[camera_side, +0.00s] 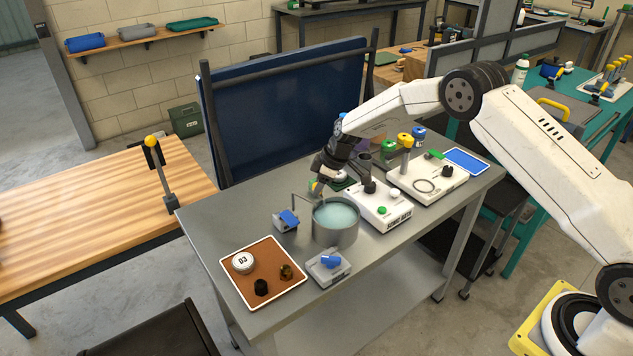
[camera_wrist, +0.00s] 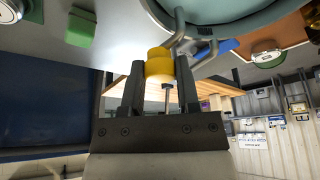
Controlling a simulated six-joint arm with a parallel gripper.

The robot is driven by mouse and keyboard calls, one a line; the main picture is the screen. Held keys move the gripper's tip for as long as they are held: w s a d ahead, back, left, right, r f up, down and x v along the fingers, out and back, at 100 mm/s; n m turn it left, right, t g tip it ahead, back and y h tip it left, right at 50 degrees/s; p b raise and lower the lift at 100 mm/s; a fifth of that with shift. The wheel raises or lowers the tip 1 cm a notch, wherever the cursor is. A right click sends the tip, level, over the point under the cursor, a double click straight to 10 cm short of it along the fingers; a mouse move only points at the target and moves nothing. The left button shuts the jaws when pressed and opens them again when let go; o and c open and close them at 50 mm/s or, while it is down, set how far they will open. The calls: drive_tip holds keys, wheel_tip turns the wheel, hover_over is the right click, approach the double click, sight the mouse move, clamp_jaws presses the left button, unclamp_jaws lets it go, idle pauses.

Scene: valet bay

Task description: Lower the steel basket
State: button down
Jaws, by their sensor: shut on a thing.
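A round steel bath (camera_side: 335,230) full of pale teal liquid stands on the grey bench; its rim and liquid also show at the top of the wrist view (camera_wrist: 235,12). My gripper (camera_side: 318,184) is at the far-left side of the bath. In the wrist view its fingers (camera_wrist: 160,72) are closed on both sides of a yellow grip (camera_wrist: 158,66). Bent metal rods (camera_wrist: 181,28) run between the grip and the bath rim and look like the steel basket's handle. The basket's body cannot be made out, so I cannot tell its depth.
A brown tray (camera_side: 236,278) with a round white piece and dark fittings lies at the front left. Small grey blocks with blue tops (camera_side: 329,267) stand close to the bath. White units (camera_side: 381,207) stand to its right. A dark blue panel (camera_side: 285,105) rises behind.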

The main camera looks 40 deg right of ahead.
drive_tip(key=shift+f, duration=0.25)
drive_tip(key=shift+c, duration=1.8)
unclamp_jaws()
drive_tip(key=shift+r, duration=0.2)
drive_tip(key=v, duration=0.7)
drive_tip(key=shift+r, duration=0.2)
drive_tip(key=shift+s+d, duration=0.1)
